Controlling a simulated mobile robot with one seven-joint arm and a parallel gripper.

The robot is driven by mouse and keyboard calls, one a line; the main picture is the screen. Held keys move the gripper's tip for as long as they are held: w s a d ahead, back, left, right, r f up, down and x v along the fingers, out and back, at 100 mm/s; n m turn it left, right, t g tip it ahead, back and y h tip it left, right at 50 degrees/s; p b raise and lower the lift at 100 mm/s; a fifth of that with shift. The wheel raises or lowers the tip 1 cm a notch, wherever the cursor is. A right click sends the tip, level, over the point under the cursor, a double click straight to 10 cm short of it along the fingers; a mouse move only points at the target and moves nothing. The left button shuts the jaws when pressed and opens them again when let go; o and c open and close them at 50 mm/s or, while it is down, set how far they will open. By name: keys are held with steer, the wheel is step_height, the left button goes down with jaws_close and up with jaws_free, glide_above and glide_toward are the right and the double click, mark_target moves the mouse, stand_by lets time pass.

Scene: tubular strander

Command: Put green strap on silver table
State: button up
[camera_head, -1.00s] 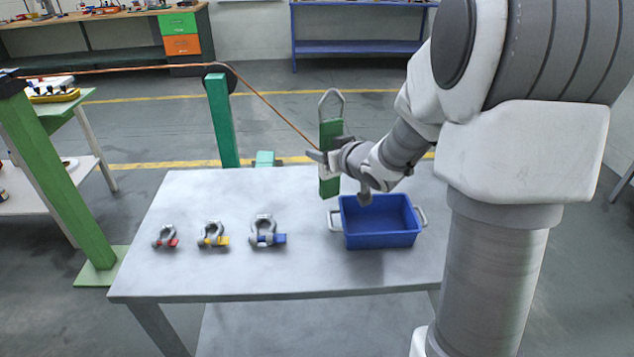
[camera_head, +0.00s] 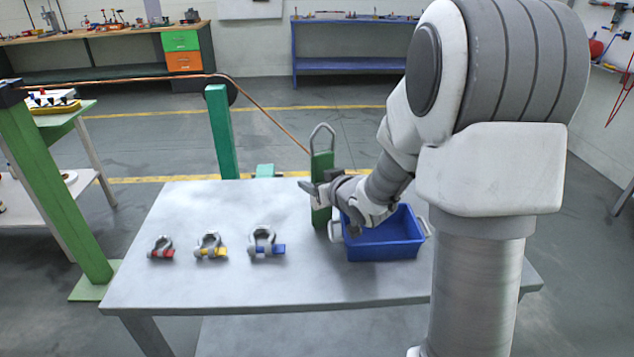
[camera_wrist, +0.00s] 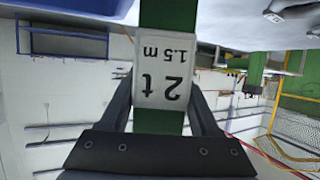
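The green strap (camera_head: 320,167) hangs upright above the silver table, with a grey metal loop at its top. In the wrist view the green strap (camera_wrist: 162,15) carries a white label reading "2 t 1.5 m". My gripper (camera_head: 314,190) is shut on the strap at about its middle; in the wrist view the dark fingers of my gripper (camera_wrist: 162,95) lie on both sides of the label. The strap's lower end is just left of the blue bin; I cannot tell whether it touches the table. The silver table (camera_head: 230,285) stands in front of me.
A blue bin (camera_head: 385,247) with pale handles stands at the table's right. Red (camera_head: 161,249), yellow (camera_head: 211,247) and blue (camera_head: 265,244) shackles lie in a row at left. The table's front and the area between shackles and strap are clear. A green post (camera_head: 221,132) stands behind.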

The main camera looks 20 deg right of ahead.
steer(key=o, duration=0.3)
steer(key=shift+o, duration=0.2)
steer(key=shift+r, duration=0.25)
steer(key=p+v, duration=0.3)
steer(key=v, duration=0.9)
steer(key=shift+r, duration=0.1)
